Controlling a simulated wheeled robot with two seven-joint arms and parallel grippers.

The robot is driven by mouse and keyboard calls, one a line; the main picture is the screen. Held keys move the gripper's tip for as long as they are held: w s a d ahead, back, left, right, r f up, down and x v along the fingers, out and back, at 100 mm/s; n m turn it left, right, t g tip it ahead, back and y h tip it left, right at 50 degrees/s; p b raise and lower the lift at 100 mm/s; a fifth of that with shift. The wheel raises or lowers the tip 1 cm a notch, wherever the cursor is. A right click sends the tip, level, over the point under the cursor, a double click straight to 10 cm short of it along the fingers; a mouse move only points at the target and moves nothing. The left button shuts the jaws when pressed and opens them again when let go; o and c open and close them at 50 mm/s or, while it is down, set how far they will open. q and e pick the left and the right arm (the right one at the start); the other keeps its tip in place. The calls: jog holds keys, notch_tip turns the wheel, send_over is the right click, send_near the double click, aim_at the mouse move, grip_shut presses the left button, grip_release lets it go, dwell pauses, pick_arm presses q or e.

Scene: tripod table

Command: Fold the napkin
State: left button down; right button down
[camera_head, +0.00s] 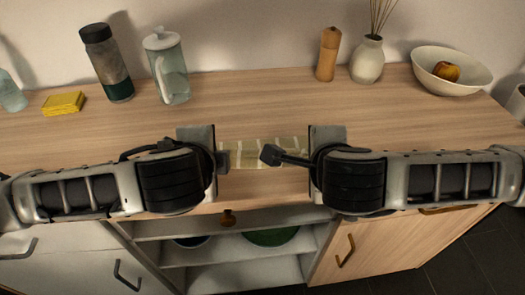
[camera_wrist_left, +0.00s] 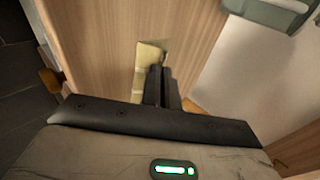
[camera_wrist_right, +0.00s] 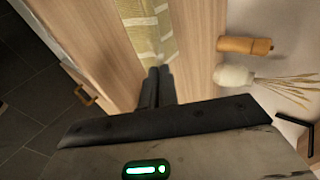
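The napkin (camera_head: 240,152), pale yellow-green with light stripes, lies on the wooden counter near its front edge, between my two grippers. My left gripper (camera_head: 222,160) is at the napkin's left end. In the left wrist view its fingers (camera_wrist_left: 158,72) are close together beside a strip of the napkin (camera_wrist_left: 146,60). My right gripper (camera_head: 268,155) reaches over the napkin from the right. In the right wrist view its fingers (camera_wrist_right: 157,72) are close together at the near end of the napkin (camera_wrist_right: 147,32). I cannot tell whether either pinches cloth; the fingers hide the contact.
Behind stand a dark-capped bottle (camera_head: 112,72), a pitcher (camera_head: 172,75), a wooden mill (camera_head: 327,55), a vase (camera_head: 367,62) and a bowl (camera_head: 445,82) with fruit. A yellow block (camera_head: 63,103) lies at the left. The counter (camera_head: 250,100) behind the napkin is clear.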

pick_arm(q)
jog(key=shift+s+f, duration=0.1)
jog(key=shift+f, duration=0.05)
pick_arm(e)
jog(key=shift+s+a, duration=0.1)
jog(key=shift+a, duration=0.1)
pick_arm(q)
jog(key=shift+f+t, duration=0.1)
jog(key=shift+t, duration=0.2)
pick_arm(e)
jog(key=shift+s+a+f+t, duration=0.1)
jog(key=shift+t, duration=0.2)
pick_arm(q)
jog(key=shift+s+f, duration=0.2)
jog(key=shift+s, duration=0.1)
pick_arm(e)
jog(key=shift+s+d+f, duration=0.2)
jog(key=shift+d+f, duration=0.05)
jog(key=shift+f, duration=0.05)
pick_arm(q)
jog(key=c, duration=1.3)
grip_release()
pick_arm(e)
jog(key=c, duration=1.3)
grip_release()
